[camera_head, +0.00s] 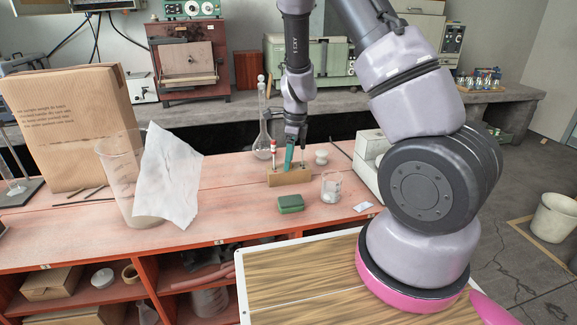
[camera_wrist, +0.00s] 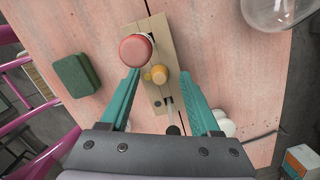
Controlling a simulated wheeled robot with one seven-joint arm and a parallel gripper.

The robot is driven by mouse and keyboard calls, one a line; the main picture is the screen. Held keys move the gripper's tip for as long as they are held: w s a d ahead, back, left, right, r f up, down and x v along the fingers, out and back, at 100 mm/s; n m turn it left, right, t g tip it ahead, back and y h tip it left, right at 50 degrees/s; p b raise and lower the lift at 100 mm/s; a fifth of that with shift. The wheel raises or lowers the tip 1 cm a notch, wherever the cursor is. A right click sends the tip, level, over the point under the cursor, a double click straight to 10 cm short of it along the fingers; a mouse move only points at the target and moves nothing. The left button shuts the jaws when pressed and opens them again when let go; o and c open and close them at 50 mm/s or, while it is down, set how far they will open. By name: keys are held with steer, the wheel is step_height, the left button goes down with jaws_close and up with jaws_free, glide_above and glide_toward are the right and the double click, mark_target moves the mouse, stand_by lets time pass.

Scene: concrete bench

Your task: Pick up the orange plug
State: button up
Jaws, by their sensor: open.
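The orange plug (camera_wrist: 159,75) is small and round-topped and stands at a light wooden block (camera_wrist: 157,30) in the wrist view. My gripper (camera_wrist: 161,76) is open, with one teal finger on each side of the plug. I cannot tell whether either finger touches it. A larger red-topped piece (camera_wrist: 138,50) stands beside the plug, close to the left fingertip. In the head view my gripper (camera_head: 289,160) is over the wooden block (camera_head: 289,178) on the red bench, and the orange plug cannot be made out there.
A tall glass flask (camera_head: 263,140) and small white round pieces (camera_head: 321,157) are close by. A large clear beaker (camera_head: 124,180) with a paper sheet (camera_head: 168,178) stands left.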

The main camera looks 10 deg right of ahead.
steer(key=shift+f, duration=0.1)
jaws_close()
stand_by(0.5)
step_height(320, 180, up, 13)
stand_by(0.7)
